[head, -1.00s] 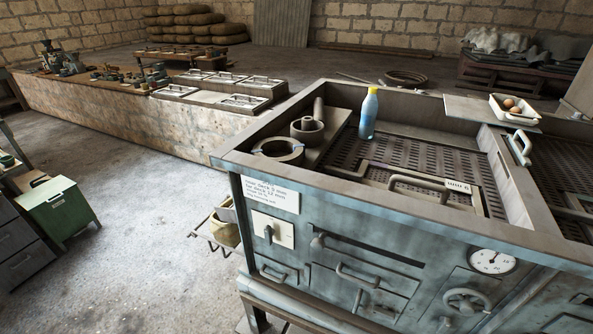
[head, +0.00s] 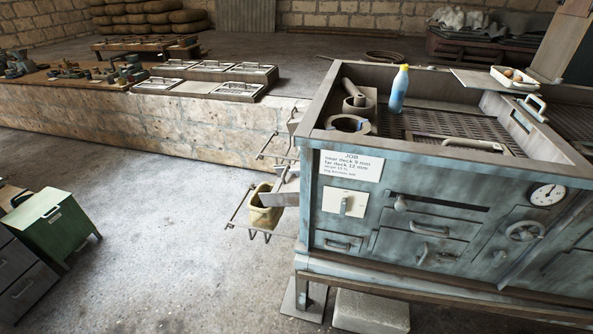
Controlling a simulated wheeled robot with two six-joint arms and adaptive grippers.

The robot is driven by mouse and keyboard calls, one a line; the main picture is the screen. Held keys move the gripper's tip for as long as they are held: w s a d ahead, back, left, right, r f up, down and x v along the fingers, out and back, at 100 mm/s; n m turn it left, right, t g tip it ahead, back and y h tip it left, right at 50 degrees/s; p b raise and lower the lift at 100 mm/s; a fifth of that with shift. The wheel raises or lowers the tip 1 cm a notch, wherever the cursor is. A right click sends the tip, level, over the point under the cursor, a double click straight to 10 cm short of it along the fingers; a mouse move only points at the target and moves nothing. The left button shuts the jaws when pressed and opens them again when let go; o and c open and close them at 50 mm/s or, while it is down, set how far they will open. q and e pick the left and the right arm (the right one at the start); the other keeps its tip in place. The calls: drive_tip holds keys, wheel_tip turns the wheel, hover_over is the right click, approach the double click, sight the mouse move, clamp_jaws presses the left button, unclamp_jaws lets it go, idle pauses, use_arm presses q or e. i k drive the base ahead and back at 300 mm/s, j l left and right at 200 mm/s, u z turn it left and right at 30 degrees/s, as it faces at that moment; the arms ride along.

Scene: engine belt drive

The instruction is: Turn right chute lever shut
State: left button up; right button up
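No lever in view can be told for certain as the right chute lever. Grey metal chutes (head: 279,196) stick out of the left side of the blue-grey machine (head: 420,190). A yellowish bag or bucket (head: 265,216) hangs below the nearer chute in a wire rack. On the machine's front, a small lever (head: 343,207) sits on a white plate and hangs roughly downward. A rounded knob or handle (head: 401,203) is to its right at the end of a dark slot. Neither of my grippers is in view.
Wire racks (head: 241,219) jut from the machine's left side over open concrete floor (head: 170,230). A green box (head: 55,222) stands at the lower left. A long stone bench (head: 130,122) runs behind. A grey block (head: 371,311) lies beneath the machine's front.

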sight(293, 170)
drive_tip(key=i+j+z, duration=0.2)
drive_tip(key=z, duration=0.2)
drive_tip(key=i+j+z, duration=0.1)
drive_tip(key=j+z, duration=0.35)
